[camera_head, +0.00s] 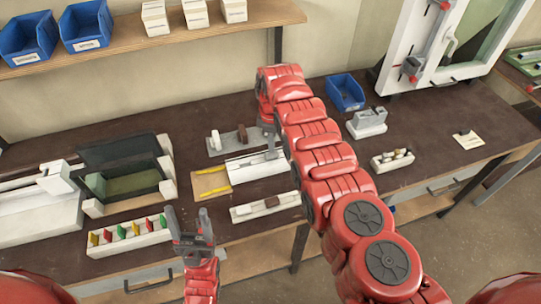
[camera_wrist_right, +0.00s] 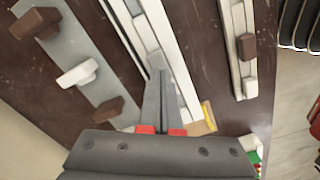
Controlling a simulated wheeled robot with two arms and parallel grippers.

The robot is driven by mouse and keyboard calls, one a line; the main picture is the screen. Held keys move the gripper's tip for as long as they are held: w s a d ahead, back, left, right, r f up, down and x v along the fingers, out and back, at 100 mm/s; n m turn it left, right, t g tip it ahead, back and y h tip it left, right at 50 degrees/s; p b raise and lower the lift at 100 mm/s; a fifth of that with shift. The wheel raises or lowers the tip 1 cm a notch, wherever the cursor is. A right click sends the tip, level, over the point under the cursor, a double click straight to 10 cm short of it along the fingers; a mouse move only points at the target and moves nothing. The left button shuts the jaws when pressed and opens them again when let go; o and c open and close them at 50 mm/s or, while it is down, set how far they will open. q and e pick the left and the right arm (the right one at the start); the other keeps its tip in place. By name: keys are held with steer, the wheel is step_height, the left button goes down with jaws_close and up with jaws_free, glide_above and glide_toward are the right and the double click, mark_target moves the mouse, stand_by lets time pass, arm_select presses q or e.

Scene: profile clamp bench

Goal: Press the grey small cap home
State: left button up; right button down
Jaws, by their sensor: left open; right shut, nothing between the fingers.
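A small light-grey piece (camera_wrist_right: 157,60), which looks like the grey cap, sits on the white profile (camera_wrist_right: 183,75) in the right wrist view. How far it is seated I cannot tell. My right gripper (camera_wrist_right: 158,76) is shut and empty, its fingertips at that piece; contact is unclear. In the head view the right gripper (camera_head: 270,150) is over the white profile (camera_head: 250,167), and the cap is not clear there. My left gripper (camera_head: 188,216) is open and empty in front of the profile, near the bench's front edge.
A grey strip (camera_head: 228,141) behind the profile bears white and brown caps. A white rail (camera_head: 287,201) in front bears a brown cap (camera_head: 272,202). A rack with coloured tabs (camera_head: 130,238) and a dark box (camera_head: 125,165) stand left. A blue bin (camera_head: 345,92) stands behind right.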

steer(key=shift+f, duration=0.15)
stand_by(0.5)
steer(key=shift+f+b, duration=0.5)
steer(key=shift+b, duration=0.1)
steer(key=shift+f+b, duration=0.5)
steer(key=shift+r, duration=0.15)
stand_by(0.4)
step_height(320, 180, up, 5)
steer(key=p, duration=0.4)
steer(key=shift+p, duration=0.3)
steer(key=shift+r+p, duration=0.4)
steer(key=shift+r, duration=0.55)
